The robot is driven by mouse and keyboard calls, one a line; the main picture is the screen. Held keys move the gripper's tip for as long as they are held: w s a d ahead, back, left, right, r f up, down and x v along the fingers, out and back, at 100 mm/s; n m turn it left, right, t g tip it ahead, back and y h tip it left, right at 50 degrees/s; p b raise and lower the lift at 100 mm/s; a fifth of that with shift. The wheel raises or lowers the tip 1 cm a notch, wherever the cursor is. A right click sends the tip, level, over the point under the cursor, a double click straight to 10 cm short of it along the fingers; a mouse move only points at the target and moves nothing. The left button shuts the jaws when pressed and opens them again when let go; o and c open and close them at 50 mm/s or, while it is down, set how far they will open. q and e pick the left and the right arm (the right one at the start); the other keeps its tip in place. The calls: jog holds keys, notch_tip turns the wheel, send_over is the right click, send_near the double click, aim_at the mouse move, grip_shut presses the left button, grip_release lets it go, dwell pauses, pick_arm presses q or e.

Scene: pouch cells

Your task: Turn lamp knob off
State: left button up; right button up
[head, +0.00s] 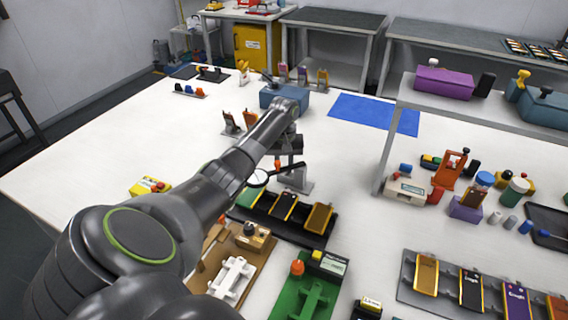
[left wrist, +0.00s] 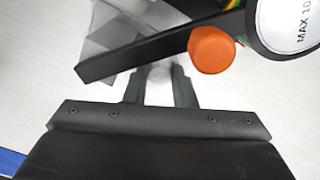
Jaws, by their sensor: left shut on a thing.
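The lamp (head: 296,182) has a grey stand, a black bar and a round white lens (head: 258,178). An orange knob (head: 278,163) shows beside its bar. In the left wrist view the orange knob (left wrist: 212,49) is right of my fingers, next to the black bar (left wrist: 130,56) and the lens marked "MAX 10" (left wrist: 285,25). My left gripper (left wrist: 159,82) is shut on a pale grey part between its fingers, under the bar. The bar partly hides it, and I cannot tell whether it is the lamp's knob. My right gripper is not in view.
A black tray with cells (head: 320,239) lies in front of the lamp. A green fixture (head: 310,298) and a brown board (head: 210,262) are nearer. A blue mat (head: 375,113) lies behind. A raised shelf (head: 480,118) stands at right. The table's left part is mostly clear.

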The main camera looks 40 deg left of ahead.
pick_arm(q)
jog(key=n+p, duration=0.1)
jog(key=p, duration=0.1)
jog(key=n+p, duration=0.1)
jog(key=p, duration=0.1)
jog(key=shift+r+n, duration=0.3)
jog(key=shift+r, duration=0.05)
jog(key=shift+f+n+p, duration=0.1)
jog(key=shift+n+p, duration=0.8)
jog(key=shift+p, duration=0.15)
jog(key=shift+f+n+p, duration=0.15)
jog(key=shift+n+p, duration=0.35)
jog(key=shift+n, duration=0.1)
jog(key=shift+w, duration=0.1)
jog(key=o, duration=0.7)
notch_tip(320, 180, up, 17)
jog(key=shift+r+b, duration=0.15)
jog(key=shift+b, duration=0.4)
